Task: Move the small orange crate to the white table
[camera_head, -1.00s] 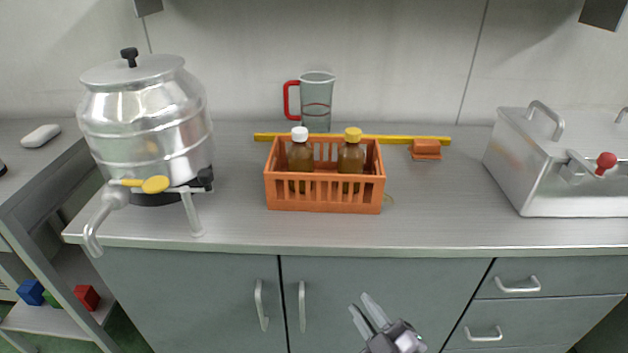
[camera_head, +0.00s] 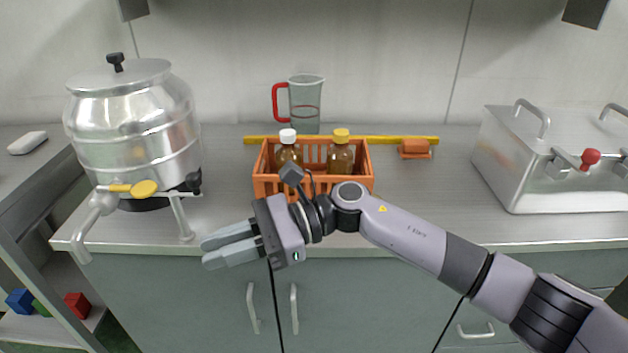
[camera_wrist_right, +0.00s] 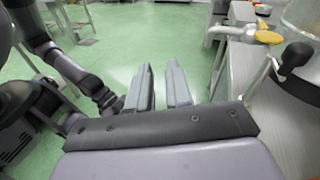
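The small orange crate (camera_head: 312,187) stands on the grey metal counter (camera_head: 420,195). It holds two brown bottles, one with a white cap (camera_head: 287,150) and one with a yellow cap (camera_head: 341,152). My right gripper (camera_head: 204,248) is in front of the counter edge, left of and nearer than the crate, fingers pointing left. Its fingers (camera_wrist_right: 160,68) stand apart with nothing between them in the wrist view. My right forearm hides the lower front of the crate. My left gripper is not in view. I cannot make out a white table.
A steel drum with a tap (camera_head: 135,135) stands at left and a lidded steel box (camera_head: 545,160) at right. Green floor (camera_wrist_right: 115,50) is open in the wrist view.

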